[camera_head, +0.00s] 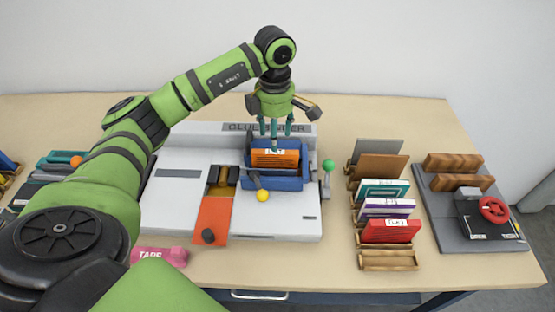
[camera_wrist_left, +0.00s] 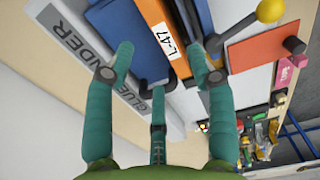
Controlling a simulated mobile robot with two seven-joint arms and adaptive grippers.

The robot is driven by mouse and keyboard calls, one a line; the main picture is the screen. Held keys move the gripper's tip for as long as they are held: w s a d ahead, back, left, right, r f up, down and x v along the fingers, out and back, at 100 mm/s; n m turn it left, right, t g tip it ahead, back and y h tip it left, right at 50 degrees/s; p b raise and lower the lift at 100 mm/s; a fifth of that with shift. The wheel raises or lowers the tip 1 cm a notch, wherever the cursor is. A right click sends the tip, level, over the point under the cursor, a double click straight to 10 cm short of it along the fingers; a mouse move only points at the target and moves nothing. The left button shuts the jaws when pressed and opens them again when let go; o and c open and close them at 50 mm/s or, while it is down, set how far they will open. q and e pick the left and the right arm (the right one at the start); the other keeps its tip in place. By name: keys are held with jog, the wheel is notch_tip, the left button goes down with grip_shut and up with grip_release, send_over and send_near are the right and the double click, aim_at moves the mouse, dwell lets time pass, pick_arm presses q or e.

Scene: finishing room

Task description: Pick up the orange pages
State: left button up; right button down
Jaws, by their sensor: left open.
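The orange pages (camera_head: 268,160), a block with a white label, stand in the blue clamp (camera_head: 288,183) of the grey-white glue binder (camera_head: 175,205). In the left wrist view the orange pages (camera_wrist_left: 150,8) show the label "L-47" beside the blue clamp (camera_wrist_left: 110,25). My left gripper (camera_head: 275,138) points down from above at the pages. Its teal fingers are open, with their tips close to the top of the pages. In the left wrist view the open fingers (camera_wrist_left: 160,58) straddle the labelled edge, and I cannot tell whether they touch it. My right gripper is not in view.
A yellow-knobbed lever (camera_head: 263,195) and green-knobbed lever (camera_head: 328,166) stand near the clamp. To the right are a wooden rack (camera_head: 388,261) with coloured booklets and a grey board (camera_head: 455,236). A pink tape item (camera_head: 160,255) lies in front.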

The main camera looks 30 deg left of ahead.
aim_at(275, 164)
pick_arm(q)
jog(key=shift+s+f+p, duration=0.2)
jog(key=shift+f+p, duration=0.35)
jog(key=shift+f, duration=0.25)
notch_tip(275, 164, down, 4)
jog(key=shift+d+r+p, duration=0.1)
jog(key=shift+p, duration=0.95)
jog(key=shift+f, duration=0.5)
grip_shut()
